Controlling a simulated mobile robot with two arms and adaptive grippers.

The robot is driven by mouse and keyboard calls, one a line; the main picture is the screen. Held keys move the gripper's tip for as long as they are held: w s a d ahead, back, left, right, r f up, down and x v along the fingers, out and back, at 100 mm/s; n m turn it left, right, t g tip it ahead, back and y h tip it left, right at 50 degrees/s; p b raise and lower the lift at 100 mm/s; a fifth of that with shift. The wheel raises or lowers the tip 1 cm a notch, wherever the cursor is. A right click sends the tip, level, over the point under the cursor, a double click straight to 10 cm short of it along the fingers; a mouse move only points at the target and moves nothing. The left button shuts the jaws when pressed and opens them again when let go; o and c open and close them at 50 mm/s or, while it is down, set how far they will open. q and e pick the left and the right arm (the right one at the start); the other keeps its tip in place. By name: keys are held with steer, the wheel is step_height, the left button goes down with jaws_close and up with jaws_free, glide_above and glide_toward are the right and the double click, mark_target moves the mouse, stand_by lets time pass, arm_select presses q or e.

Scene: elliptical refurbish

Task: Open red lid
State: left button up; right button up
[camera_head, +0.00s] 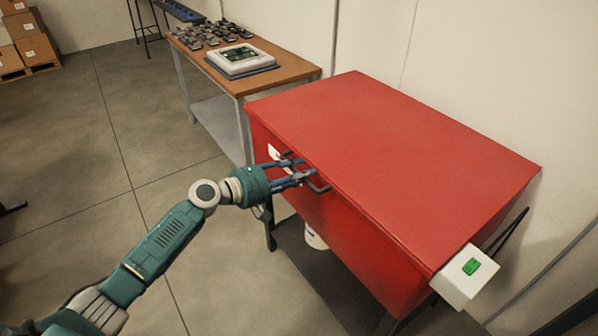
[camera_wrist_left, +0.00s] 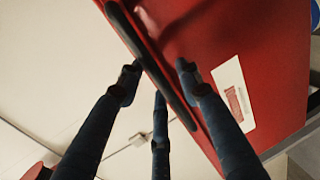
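The red lid (camera_head: 400,160) lies shut on top of a red box (camera_head: 355,240) in the head view. A dark bar handle (camera_head: 318,187) is on its front side, and it crosses the left wrist view diagonally (camera_wrist_left: 150,65). My left gripper (camera_head: 304,172) is at this handle. In the left wrist view its blue fingers (camera_wrist_left: 158,82) are spread on different sides of the handle, with gaps showing, so it looks open around the bar. Whether any finger touches the bar is unclear. My right gripper is not in view.
A white control box with a green screen (camera_head: 465,276) sticks out at the red box's right end. A wooden table (camera_head: 277,75) with electronic parts stands behind on the left. A white bucket (camera_head: 314,238) is under the red box.

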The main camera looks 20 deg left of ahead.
arm_select(q)
jaws_close()
steer(key=shift+r, duration=0.1)
